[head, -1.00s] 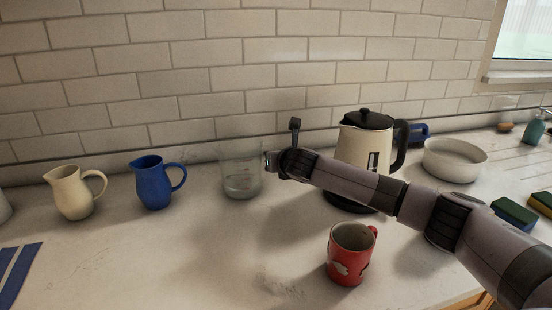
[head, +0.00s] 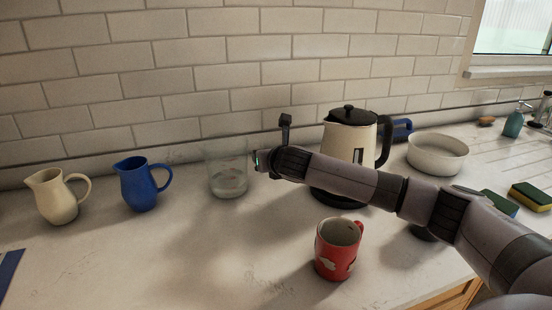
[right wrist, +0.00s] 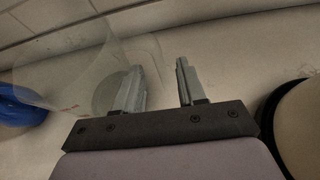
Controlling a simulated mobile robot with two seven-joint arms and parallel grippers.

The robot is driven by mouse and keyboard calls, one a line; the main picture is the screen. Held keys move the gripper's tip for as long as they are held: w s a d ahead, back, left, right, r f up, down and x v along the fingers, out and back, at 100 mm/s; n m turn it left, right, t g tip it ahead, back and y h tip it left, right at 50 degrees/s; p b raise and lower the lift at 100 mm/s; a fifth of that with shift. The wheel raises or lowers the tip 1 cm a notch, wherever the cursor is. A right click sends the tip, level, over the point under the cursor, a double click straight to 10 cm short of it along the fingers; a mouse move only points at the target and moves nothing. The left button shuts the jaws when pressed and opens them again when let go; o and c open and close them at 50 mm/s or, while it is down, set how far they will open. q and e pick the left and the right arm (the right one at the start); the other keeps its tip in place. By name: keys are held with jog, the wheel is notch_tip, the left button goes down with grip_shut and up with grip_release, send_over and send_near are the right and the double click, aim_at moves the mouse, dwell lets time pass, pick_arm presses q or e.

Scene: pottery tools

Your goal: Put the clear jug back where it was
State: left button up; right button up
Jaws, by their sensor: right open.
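The clear jug (head: 228,180) is see-through with small red markings. It stands upright on the worktop, left of the kettle. My right gripper (head: 260,161) is at its right side. In the right wrist view the two fingers (right wrist: 159,85) are spread apart, with no solid body clamped between them. The clear jug (right wrist: 68,72) shows faintly at the left there, and the left finger overlaps its base. A faint clear outline, perhaps the handle, lies near the fingers; I cannot tell whether they touch it. My left gripper is out of view.
A blue jug (head: 139,186) and a cream jug (head: 53,197) stand left of the clear jug. A cream kettle (head: 347,137) stands behind my right arm, and a red mug (head: 336,250) in front of it. A white bowl (head: 437,155) is farther right. The front-left worktop is mostly clear.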

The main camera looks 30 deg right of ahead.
jog(key=v, duration=0.8)
jog(key=shift+s, duration=0.4)
jog(key=shift+a, duration=0.1)
